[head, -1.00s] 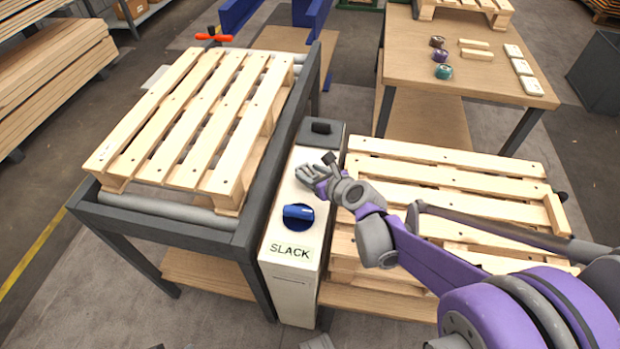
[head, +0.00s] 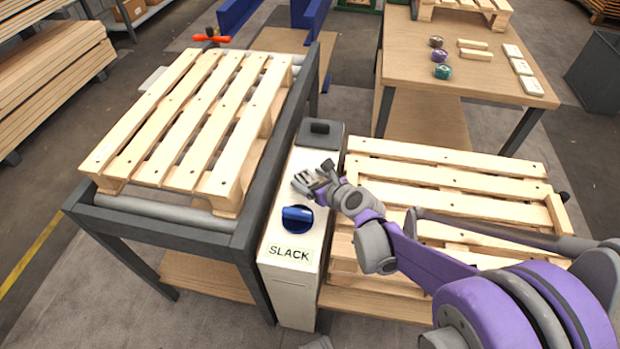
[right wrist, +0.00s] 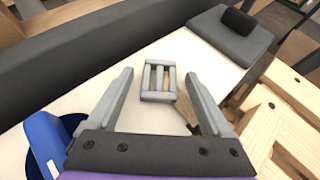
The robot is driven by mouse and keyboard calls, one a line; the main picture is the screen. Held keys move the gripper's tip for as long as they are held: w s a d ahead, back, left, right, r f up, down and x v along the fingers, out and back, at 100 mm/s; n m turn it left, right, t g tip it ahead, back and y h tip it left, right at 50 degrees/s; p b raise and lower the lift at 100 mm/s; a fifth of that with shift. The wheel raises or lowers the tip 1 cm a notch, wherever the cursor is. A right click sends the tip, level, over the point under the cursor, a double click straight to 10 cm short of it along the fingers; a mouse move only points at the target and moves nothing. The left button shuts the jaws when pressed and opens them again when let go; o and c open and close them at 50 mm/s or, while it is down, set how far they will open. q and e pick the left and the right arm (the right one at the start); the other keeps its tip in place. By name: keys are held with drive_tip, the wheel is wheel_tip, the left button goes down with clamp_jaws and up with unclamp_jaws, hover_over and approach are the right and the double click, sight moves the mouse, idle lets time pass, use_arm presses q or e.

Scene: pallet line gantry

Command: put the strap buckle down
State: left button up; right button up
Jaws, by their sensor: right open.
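The strap buckle (right wrist: 158,82) is a small grey metal frame with bars. In the right wrist view it lies on the white top of the control box (right wrist: 75,95), between and slightly beyond my spread fingers. A short brownish strip, perhaps its strap, shows beside the right finger. My right gripper (right wrist: 160,75) is open, with a clear gap between each finger and the buckle. In the head view my right gripper (head: 306,180) is over the box top, behind the blue knob, and the buckle is hard to make out there. My left gripper is not in view.
The box carries a blue knob (head: 297,218), a SLACK label (head: 289,254) and a dark pad (head: 320,134) with a black block. A pallet (head: 190,115) on a roller frame stands left; stacked pallets (head: 440,180) stand right. A wooden table (head: 440,95) holds small items behind.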

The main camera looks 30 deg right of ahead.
drive_tip(key=shift+s+r, duration=0.2)
drive_tip(key=shift+r, duration=0.15)
drive_tip(key=p+v, duration=0.3)
drive_tip(key=v, duration=0.8)
drive_tip(key=shift+s, duration=0.3)
drive_tip(key=shift+d, duration=0.1)
